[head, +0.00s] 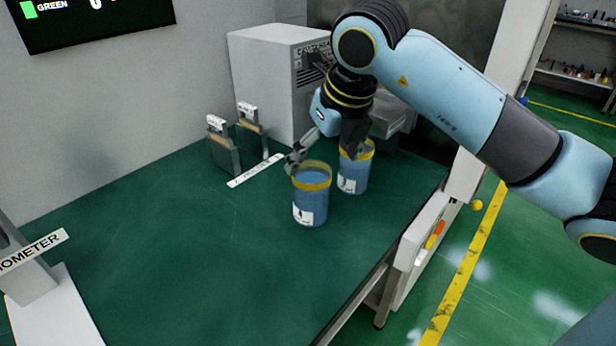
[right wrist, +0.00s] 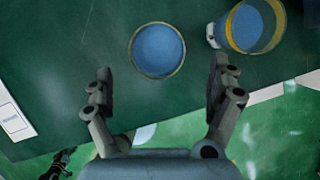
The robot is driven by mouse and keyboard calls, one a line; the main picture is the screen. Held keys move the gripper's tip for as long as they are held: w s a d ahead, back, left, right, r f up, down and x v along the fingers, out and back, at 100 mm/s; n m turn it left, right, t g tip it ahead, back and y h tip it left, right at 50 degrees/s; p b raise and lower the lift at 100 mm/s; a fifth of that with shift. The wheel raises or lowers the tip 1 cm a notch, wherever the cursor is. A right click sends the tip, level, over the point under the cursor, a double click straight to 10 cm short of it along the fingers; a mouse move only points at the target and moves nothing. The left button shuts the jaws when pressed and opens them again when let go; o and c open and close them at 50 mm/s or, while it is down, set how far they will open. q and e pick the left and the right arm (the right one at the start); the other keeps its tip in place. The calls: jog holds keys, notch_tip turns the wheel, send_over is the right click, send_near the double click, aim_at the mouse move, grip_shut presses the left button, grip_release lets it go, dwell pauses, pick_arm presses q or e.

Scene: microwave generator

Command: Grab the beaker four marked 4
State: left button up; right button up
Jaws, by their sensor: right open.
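Two blue beakers with yellow rims and white labels stand upright on the green table: a front beaker (head: 311,200) and a back beaker (head: 354,178) just behind and right of it. The label marks are too small to read, so I cannot tell which is 4. My right gripper (head: 324,150) is at rim height by both beakers, fingers spread. In the right wrist view the open gripper (right wrist: 162,90) has one beaker (right wrist: 157,50) just ahead, centred between its fingers, and another beaker (right wrist: 250,27) at upper right. I cannot match these to the head view. My left gripper is not visible.
A white machine (head: 275,80) stands behind the beakers. Two upright slotted holders (head: 224,150) and a white label strip (head: 256,171) are to the left.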

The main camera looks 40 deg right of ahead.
aim_at(311, 176)
jog(key=x, duration=0.6)
jog(key=shift+w+a+f+p, duration=0.1)
jog(key=shift+w+a+p, duration=0.05)
jog(key=shift+p, duration=0.25)
jog(key=shift+w+f, duration=0.1)
jog(key=shift+f, duration=0.1)
jog(key=c, duration=0.4)
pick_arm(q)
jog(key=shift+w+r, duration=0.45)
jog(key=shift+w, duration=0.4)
pick_arm(e)
jog(key=c, duration=1.4)
